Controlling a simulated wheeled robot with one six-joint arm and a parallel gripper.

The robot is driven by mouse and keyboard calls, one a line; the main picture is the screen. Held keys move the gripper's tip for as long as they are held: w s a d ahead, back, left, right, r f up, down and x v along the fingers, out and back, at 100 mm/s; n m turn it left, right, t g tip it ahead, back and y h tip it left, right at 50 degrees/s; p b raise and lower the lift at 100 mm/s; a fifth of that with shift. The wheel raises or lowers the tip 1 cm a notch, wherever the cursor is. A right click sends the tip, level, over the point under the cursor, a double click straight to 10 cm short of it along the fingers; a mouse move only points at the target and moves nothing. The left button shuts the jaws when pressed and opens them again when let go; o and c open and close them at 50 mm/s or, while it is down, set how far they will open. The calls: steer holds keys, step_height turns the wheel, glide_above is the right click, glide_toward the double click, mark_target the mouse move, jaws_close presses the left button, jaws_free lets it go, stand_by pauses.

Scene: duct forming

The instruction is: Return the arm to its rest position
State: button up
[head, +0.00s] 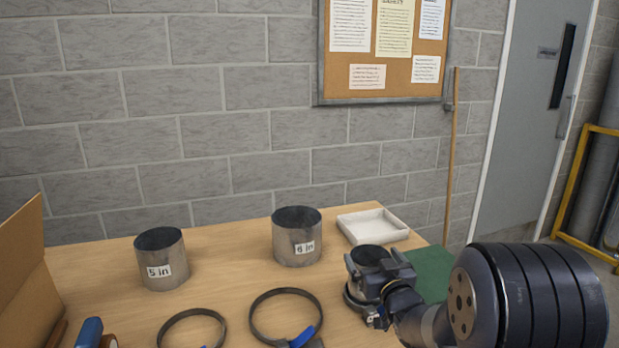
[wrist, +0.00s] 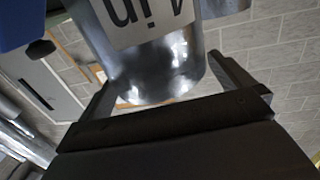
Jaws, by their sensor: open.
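My gripper (wrist: 160,78) is open in the wrist view, with one finger on each side of a shiny metal duct piece (wrist: 165,75). The duct has a white label, seen upside down and partly cut off, reading "in". I cannot tell whether the fingers touch it. In the head view my gripper (head: 382,292) is at the right of the table, in front of a small dark-topped duct (head: 372,254) that it partly hides. A dark band shows low around that duct. My arm reaches in from the lower right.
On the wooden table (head: 220,262) stand a "5 in" duct (head: 162,262) and a "6 in" duct (head: 297,240). Two loose clamp rings (head: 252,318) lie in front. A white tray (head: 373,226) and a green mat (head: 434,268) are at the right. A cardboard box (head: 22,262) is at the left.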

steer(key=shift+w+a+r+p, duration=0.1)
steer(key=shift+w+r+p, duration=0.2)
steer(key=shift+w, duration=0.2)
steer(key=shift+w+a+r+p, duration=0.15)
steer(key=shift+w+p, duration=0.1)
steer(key=shift+w, duration=0.25)
steer(key=shift+s+r+p, duration=0.1)
steer(key=shift+r+p, duration=0.45)
steer(key=shift+p, duration=0.1)
steer(key=shift+f, duration=0.1)
